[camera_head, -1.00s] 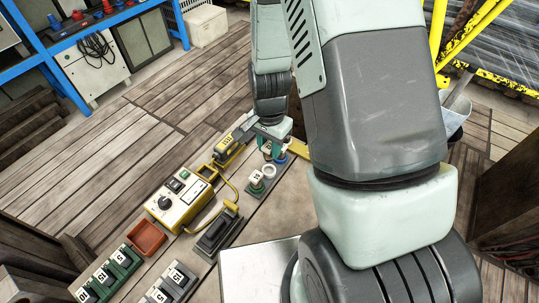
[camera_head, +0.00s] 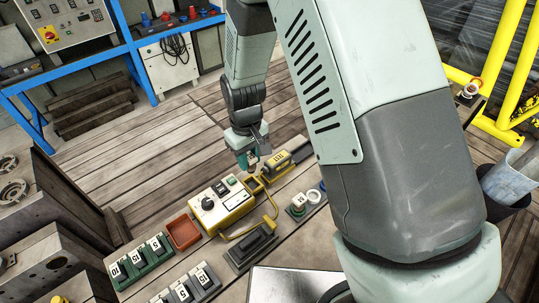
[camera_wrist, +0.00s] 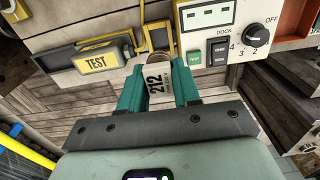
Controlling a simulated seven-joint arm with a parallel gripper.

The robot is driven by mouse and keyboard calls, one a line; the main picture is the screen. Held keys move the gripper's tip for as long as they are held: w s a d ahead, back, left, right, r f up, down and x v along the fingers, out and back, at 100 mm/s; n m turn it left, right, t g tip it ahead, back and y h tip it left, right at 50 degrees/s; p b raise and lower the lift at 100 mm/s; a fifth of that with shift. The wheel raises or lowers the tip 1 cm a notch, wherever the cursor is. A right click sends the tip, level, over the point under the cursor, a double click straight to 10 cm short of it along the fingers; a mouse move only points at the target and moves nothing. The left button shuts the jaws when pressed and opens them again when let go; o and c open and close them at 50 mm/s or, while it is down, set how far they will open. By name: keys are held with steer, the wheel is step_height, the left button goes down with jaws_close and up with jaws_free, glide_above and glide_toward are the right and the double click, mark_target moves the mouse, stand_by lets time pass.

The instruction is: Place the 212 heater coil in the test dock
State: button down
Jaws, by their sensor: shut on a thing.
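The 212 heater coil (camera_wrist: 154,88) is between my gripper's teal fingers in the wrist view. It has a white tag reading 212 and a pale ring at its far end. My gripper (camera_wrist: 159,85) is shut on it. In the head view my gripper (camera_head: 250,166) hangs just behind the yellow control box (camera_head: 222,202), and the coil is too small there to make out clearly.
The control box carries a knob, a DOCK label and a green button. Tagged (camera_head: 298,204) and ring-shaped parts stand right of it. A red tray (camera_head: 183,231) and numbered blocks (camera_head: 142,262) lie left.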

mark_target(250, 170)
steer(key=shift+f, duration=2.7)
steer(key=shift+f, duration=0.9)
steer(key=c, duration=0.7)
jaws_free()
steer(key=shift+c, duration=1.4)
steer(key=shift+o, duration=0.5)
steer(key=shift+s+a+r, duration=0.1)
steer(key=shift+r, duration=0.05)
steer(key=shift+o, duration=0.8)
steer(key=shift+r, duration=3.65)
steer(key=shift+r, duration=0.1)
